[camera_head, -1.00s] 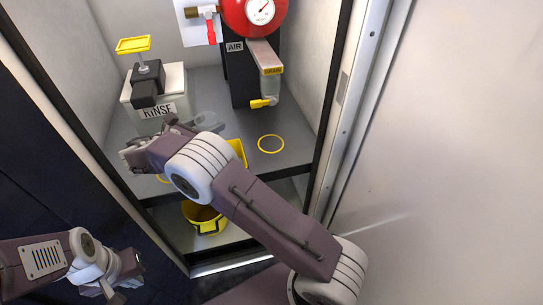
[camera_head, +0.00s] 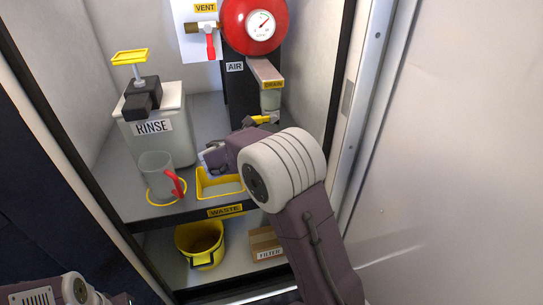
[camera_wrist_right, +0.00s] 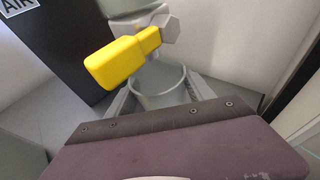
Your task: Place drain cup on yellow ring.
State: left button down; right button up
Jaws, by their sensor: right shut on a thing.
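My right gripper (camera_wrist_right: 163,92) is shut on a clear, round-rimmed cup (camera_wrist_right: 180,72), directly below the yellow drain valve handle (camera_wrist_right: 115,62) in the wrist view. In the head view the yellow handle (camera_head: 262,119) shows below the DRAIN label, and my right arm hides the held cup and the shelf under it. No yellow ring shows under the drain. Another clear cup with a red handle (camera_head: 157,172) stands upright at a yellow ring (camera_head: 154,200) on the left of the shelf. My left gripper is barely in view at the bottom left edge.
A RINSE tank (camera_head: 160,135) with a yellow-topped pump stands at the back left. A yellow-rimmed opening (camera_head: 203,190) lies in the shelf above the WASTE label. A yellow bucket (camera_head: 200,243) and a FILTER box (camera_head: 264,245) are below. Cabinet walls bound both sides.

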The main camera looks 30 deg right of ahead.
jog(key=shift+w+f, duration=0.1)
jog(key=shift+f, duration=0.25)
notch_tip(320, 180, down, 6)
jog(key=b, duration=0.4)
jog(key=shift+d+r, duration=0.15)
jog(key=shift+r, duration=0.1)
jog(key=shift+d+r, duration=0.1)
jog(key=shift+d, duration=0.1)
jog(key=shift+r, duration=0.2)
jog(key=shift+f, duration=0.1)
jog(key=o, duration=1.4)
